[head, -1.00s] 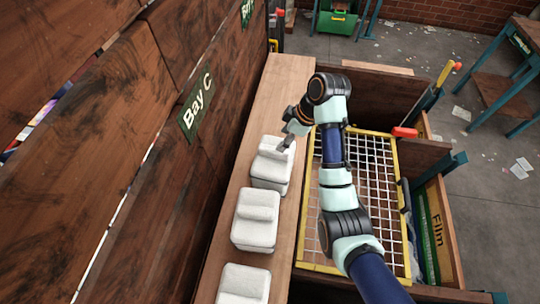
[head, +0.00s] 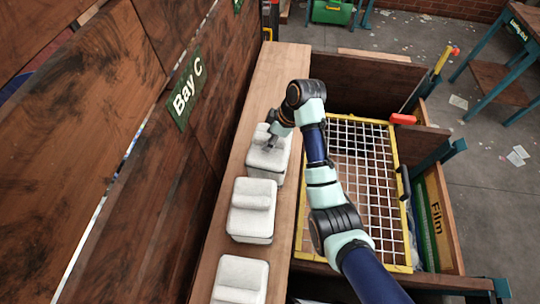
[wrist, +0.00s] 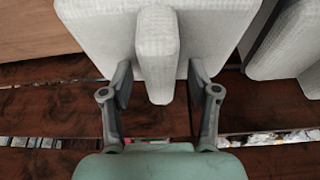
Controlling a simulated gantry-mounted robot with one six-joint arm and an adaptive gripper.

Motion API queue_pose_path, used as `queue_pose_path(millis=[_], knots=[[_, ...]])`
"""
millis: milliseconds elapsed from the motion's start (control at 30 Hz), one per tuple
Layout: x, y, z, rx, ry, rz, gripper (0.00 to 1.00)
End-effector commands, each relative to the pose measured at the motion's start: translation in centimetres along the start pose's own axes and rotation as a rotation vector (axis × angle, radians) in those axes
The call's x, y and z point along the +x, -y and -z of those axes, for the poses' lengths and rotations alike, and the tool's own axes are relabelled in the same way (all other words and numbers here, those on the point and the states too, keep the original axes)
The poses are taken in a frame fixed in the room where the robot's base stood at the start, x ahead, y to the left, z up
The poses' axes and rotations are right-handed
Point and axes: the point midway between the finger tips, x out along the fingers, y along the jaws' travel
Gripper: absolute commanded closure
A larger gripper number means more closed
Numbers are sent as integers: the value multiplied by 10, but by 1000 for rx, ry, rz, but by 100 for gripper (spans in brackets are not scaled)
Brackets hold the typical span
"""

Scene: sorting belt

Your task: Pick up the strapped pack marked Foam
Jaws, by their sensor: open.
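Three pale grey-white packs stand in a row on a wooden ledge; each has a raised block across its top. My gripper (head: 271,141) is at the farthest pack (head: 262,170). In the wrist view my gripper (wrist: 160,88) is open, with one finger on each side of the raised block (wrist: 158,45) near its end; a gap shows on both sides. The pack's top (wrist: 205,30) lies beyond the fingers. The middle pack (head: 251,222) and the nearest pack (head: 240,284) stand apart from it. No Foam marking is readable on any pack.
A wooden wall with a Bay C sign (head: 185,88) runs along the ledge's left side. A yellow-framed white grid (head: 397,200) lies right of the ledge, under my arm. A panel marked Film (head: 437,218) is farther right. Another pack (wrist: 290,45) sits close by in the wrist view.

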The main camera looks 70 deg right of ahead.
Motion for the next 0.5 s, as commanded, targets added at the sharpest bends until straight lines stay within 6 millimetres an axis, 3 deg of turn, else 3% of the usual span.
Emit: queue_pose_path(millis=[500], knots=[[4,0,-2,0,0,1,40]])
